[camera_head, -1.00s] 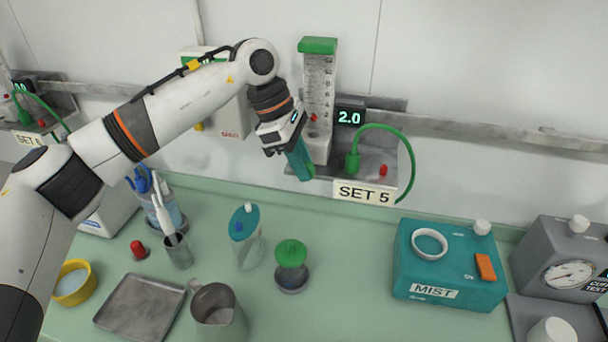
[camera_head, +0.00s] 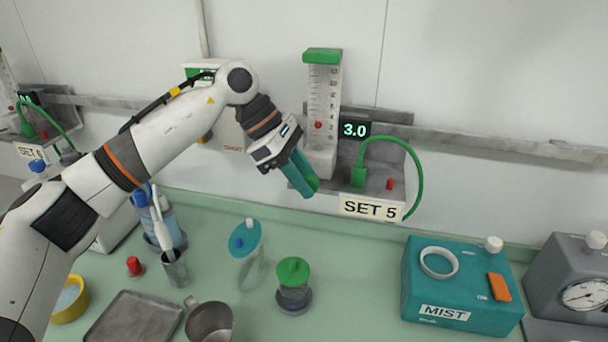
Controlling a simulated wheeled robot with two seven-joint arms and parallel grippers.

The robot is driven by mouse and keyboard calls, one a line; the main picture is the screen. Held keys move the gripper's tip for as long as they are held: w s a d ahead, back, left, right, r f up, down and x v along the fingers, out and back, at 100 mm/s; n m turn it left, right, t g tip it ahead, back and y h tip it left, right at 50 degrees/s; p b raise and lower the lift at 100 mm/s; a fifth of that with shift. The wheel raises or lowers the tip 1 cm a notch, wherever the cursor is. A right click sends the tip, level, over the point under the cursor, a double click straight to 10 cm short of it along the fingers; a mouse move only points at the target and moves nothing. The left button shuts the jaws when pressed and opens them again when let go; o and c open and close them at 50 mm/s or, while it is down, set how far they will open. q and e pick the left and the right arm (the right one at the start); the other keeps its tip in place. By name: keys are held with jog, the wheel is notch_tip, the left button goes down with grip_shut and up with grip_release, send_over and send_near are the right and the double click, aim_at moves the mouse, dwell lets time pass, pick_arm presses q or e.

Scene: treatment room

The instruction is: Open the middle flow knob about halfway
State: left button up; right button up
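The middle flowmeter (camera_head: 323,95) stands on the wall rail, an upright clear scale tube with a green top and a small red float (camera_head: 318,125) low in it. Its display (camera_head: 354,130) reads 3.0, and the sign (camera_head: 371,208) below reads SET 5. My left gripper (camera_head: 306,184) is at the foot of the flowmeter, its teal fingers pointing down and right. The flow knob cannot be made out; the gripper covers that area. The fingers lie close together in this view, and I cannot tell whether they grip anything. My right gripper is not in view.
A green hose (camera_head: 417,170) loops right of the flowmeter. Another station (camera_head: 35,125) is at the far left. On the counter are a green-lidded jar (camera_head: 292,272), a metal jug (camera_head: 209,322), a tray (camera_head: 135,318) and a teal MIST box (camera_head: 462,280). The counter between jar and box is clear.

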pick_arm(q)
jog(key=shift+o, duration=0.8)
jog(key=shift+s+r, duration=0.1)
jog(key=shift+a+r, duration=0.2)
jog(key=b+v, duration=0.1)
jog(key=v, duration=1)
jog(key=shift+a+r, duration=0.2)
